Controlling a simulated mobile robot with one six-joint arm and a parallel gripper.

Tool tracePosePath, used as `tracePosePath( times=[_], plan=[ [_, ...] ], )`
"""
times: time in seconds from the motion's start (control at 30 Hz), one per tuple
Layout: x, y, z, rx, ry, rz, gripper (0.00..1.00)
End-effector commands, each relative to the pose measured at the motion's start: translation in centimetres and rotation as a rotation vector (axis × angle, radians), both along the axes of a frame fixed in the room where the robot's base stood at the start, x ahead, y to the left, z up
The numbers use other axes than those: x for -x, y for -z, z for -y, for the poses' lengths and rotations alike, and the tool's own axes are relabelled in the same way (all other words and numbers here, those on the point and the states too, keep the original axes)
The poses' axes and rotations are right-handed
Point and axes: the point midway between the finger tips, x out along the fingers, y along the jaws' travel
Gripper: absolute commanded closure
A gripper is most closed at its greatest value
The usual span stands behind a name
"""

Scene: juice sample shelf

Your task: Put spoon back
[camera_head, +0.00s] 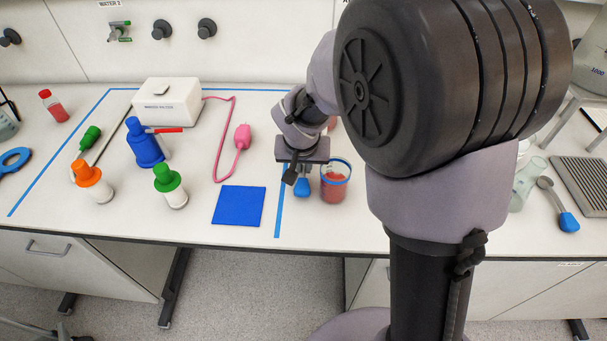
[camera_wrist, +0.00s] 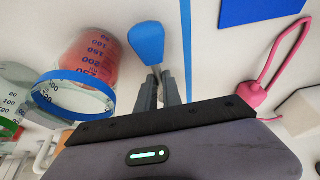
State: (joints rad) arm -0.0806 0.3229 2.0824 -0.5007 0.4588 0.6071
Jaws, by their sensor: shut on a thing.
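My gripper (camera_head: 301,172) is low over the bench, just left of a beaker. In the wrist view its fingers (camera_wrist: 157,78) are shut on a thin grey shaft with a blue handle end, which I take to be the spoon (camera_wrist: 147,42). The blue end also shows below the gripper in the head view (camera_head: 302,187). The rest of the spoon is hidden by the fingers and wrist. I cannot tell whether the blue end touches the bench. The beaker (camera_head: 334,187) has a blue rim and red juice; it also shows in the wrist view (camera_wrist: 88,72).
Another blue-handled scoop (camera_head: 568,221) lies at the right near a grey ridged tray (camera_head: 583,180). A blue square mat (camera_head: 239,206) and blue tape line (camera_head: 280,207) are left of my gripper. Bottles, a white meter (camera_head: 166,105) and a pink probe (camera_head: 243,137) stand farther left.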

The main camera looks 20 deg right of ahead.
Motion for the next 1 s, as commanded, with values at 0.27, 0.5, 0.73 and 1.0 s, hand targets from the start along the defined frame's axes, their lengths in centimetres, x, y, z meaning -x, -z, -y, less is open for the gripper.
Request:
tracePosePath(
  times=[0.27, 0.5, 0.73, 1.0],
  plan=[
    [0.0, 0.9, 0.0, 0.0, 0.001, 0.0, 1.0],
    [0.0, 1.2, 0.0, 0.0, 0.001, 0.0, 0.69],
    [0.0, 1.2, 0.0, 0.0, 0.001, 0.0, 0.68],
    [1.2, -2.9, -0.4, -0.001, 0.002, 0.003, 0.68]
  ],
)
